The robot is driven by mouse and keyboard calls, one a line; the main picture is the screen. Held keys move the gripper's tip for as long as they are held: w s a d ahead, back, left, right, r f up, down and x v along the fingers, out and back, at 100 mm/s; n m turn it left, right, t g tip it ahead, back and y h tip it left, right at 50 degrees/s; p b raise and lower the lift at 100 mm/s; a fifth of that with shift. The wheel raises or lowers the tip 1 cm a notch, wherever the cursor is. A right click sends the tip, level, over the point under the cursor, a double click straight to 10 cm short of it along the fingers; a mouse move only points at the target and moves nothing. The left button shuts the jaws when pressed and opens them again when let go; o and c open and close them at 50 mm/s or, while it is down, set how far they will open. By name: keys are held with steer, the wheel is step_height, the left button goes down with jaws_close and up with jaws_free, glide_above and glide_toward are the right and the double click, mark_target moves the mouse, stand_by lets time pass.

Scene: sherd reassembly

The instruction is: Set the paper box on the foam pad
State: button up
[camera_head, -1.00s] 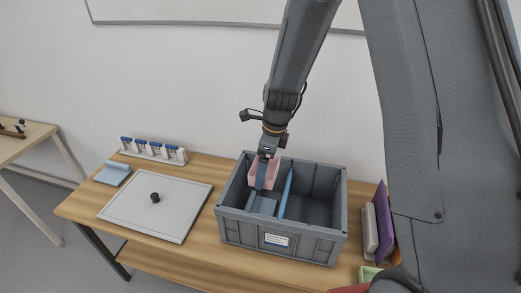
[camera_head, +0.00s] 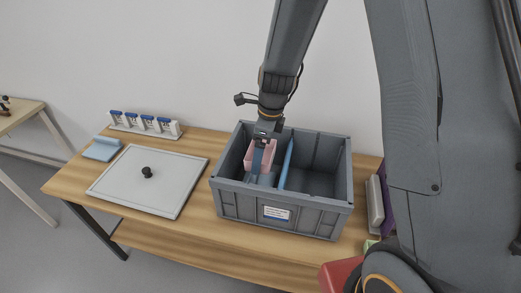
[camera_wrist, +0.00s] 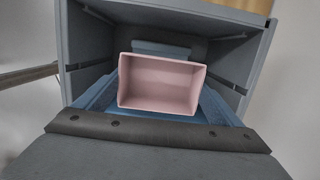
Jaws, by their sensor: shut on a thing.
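A pink open-topped box, which I take for the paper box (camera_head: 269,156), is held inside the left part of a grey crate (camera_head: 235,203). My gripper (camera_head: 258,163) is shut on it, with a blue finger across its near side. In the wrist view the box (camera_wrist: 160,85) sits between the blue fingers, its empty inside facing the camera. A blue-grey block, perhaps the foam pad (camera_wrist: 160,49), shows past the box in the crate. In the head view the box and finger mostly cover it, so I cannot tell whether they touch.
An upright blue divider (camera_head: 287,165) stands in the crate just right of the box. The crate's right part looks empty. A white board with a black knob (camera_head: 147,172), a light blue folded item (camera_head: 102,149) and a white rack (camera_head: 145,125) stand left on the table.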

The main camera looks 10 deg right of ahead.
steer(key=b, duration=0.6)
glide_toward(261, 178)
steer(key=shift+s+a+r, duration=0.55)
steer(key=shift+s+a, duration=0.35)
steer(key=shift+s, duration=0.55)
steer(key=shift+f+b, duration=1.3)
steer(key=shift+f, duration=1.55)
steer(key=shift+f+b, duration=0.3)
steer(key=shift+f, duration=0.4)
steer(key=o, duration=0.8)
steer(key=shift+r, duration=0.1)
steer(key=shift+r+p, duration=5.95)
steer(key=shift+p, duration=0.5)
